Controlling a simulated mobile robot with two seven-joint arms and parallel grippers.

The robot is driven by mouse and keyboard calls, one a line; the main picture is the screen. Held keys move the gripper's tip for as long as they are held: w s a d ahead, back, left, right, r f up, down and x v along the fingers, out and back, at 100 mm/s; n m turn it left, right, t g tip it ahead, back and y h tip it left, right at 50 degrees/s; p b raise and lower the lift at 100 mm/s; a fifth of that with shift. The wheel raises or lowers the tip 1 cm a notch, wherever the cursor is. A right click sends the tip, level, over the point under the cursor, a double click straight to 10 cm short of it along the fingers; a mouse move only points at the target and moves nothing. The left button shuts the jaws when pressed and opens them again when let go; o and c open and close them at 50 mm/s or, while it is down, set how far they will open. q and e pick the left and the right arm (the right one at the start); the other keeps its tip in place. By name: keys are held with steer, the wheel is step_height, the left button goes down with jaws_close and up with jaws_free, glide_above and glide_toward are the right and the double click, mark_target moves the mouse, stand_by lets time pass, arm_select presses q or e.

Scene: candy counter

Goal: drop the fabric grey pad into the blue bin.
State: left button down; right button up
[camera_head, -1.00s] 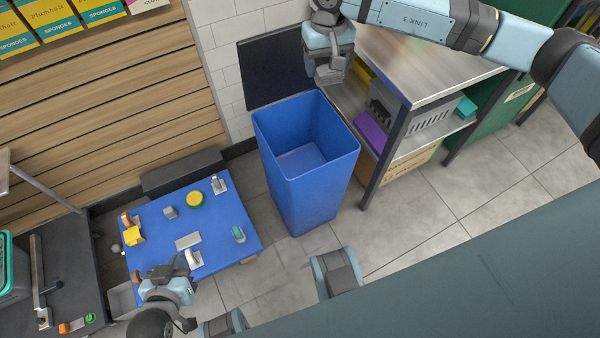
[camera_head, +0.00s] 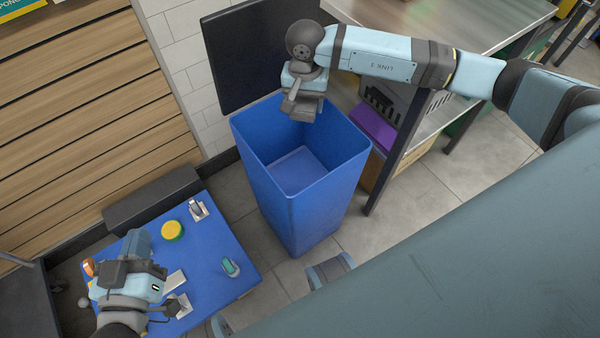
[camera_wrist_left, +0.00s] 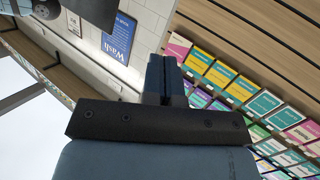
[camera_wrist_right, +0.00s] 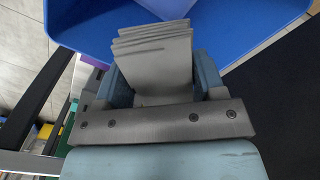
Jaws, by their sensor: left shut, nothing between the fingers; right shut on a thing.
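The blue bin (camera_head: 300,200) stands open on the floor in the middle of the head view. My right gripper (camera_head: 302,103) is over the bin's opening, near its back rim. It is shut on the grey pad (camera_wrist_right: 155,65), which looks layered in the right wrist view and points toward the blue bin wall (camera_wrist_right: 240,25). In the head view the pad is hard to tell apart from the grey fingers. My left gripper (camera_head: 138,245) is above the low blue table, shut and empty; its closed fingers show in the left wrist view (camera_wrist_left: 165,78).
The blue table (camera_head: 215,255) at lower left holds a yellow round item (camera_head: 172,230), a teal item (camera_head: 230,267) and grey pieces. A dark panel (camera_head: 265,50) stands behind the bin. A metal shelf unit (camera_head: 400,160) with a purple item is close on the right.

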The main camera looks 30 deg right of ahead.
step_height(320, 180, down, 2)
steer(key=shift+f+b, duration=0.2)
steer(key=shift+b, duration=0.2)
steer(key=shift+f, duration=0.55)
arm_select(q)
steer(key=r, duration=0.1)
steer(key=d+r+t+h, duration=0.1)
steer(key=r, duration=0.1)
steer(key=shift+w, duration=0.1)
arm_select(e)
steer(key=o, duration=0.9)
steer(key=shift+r, duration=0.1)
